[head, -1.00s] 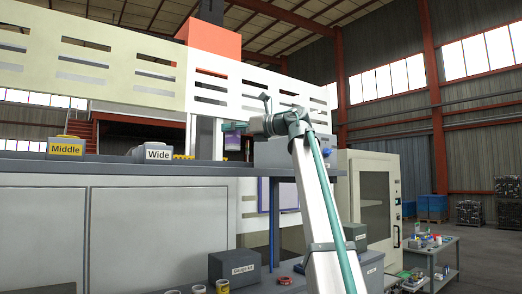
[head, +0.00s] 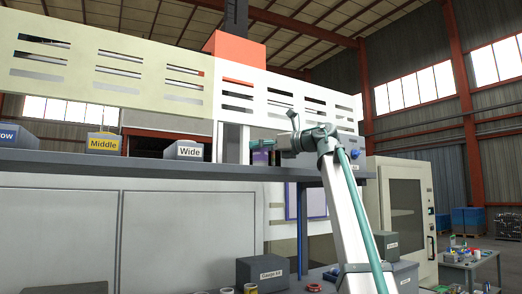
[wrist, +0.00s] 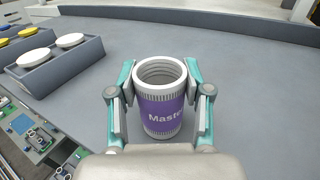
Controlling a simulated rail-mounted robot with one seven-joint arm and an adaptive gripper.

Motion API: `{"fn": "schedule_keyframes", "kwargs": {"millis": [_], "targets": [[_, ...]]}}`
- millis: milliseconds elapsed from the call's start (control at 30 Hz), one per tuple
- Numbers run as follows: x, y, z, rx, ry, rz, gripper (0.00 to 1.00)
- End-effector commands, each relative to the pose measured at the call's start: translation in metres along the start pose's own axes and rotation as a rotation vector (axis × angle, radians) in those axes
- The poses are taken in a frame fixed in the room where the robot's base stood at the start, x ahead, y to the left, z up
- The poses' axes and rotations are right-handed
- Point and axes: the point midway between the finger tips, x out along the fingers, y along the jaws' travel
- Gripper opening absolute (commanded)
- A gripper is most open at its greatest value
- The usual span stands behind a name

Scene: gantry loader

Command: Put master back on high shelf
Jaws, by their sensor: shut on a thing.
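The master (wrist: 163,112) is a white, threaded, hollow cylinder with a purple band reading "Maste…" in the wrist view. It stands upright between the fingers of my gripper (wrist: 160,92), which is shut on its sides. In the head view my gripper (head: 258,146) is at the high shelf (head: 80,160), toward its right part, and the purple of the master (head: 261,158) is partly hidden. The grey shelf top (wrist: 240,80) lies under and around the master in the wrist view. I cannot tell whether its base touches the shelf.
A grey box labelled "Wide" (head: 187,151) stands left of my gripper, with "Middle" (head: 103,143) farther left. The wrist view shows a box with white discs (wrist: 58,58) at left. A "Gauge kit" box (head: 263,271) sits lower down. The shelf right of the master looks clear.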

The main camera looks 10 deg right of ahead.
Motion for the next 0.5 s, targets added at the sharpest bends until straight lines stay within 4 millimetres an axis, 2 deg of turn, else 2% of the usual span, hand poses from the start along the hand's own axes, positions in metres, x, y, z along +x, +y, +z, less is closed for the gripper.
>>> {"fn": "schedule_keyframes", "kwargs": {"millis": [200, 233, 367, 500], "targets": [[-0.0001, 0.0002, -0.0026, 0.000, -0.002, 0.000, 0.00], [0.0000, -0.0001, -0.0027, 0.000, 0.000, 0.000, 0.54], [0.0000, 0.0000, -0.0025, 0.000, 0.000, 0.000, 0.74], [0.0000, -0.0001, -0.0024, 0.000, 0.000, 0.000, 0.74]]}}
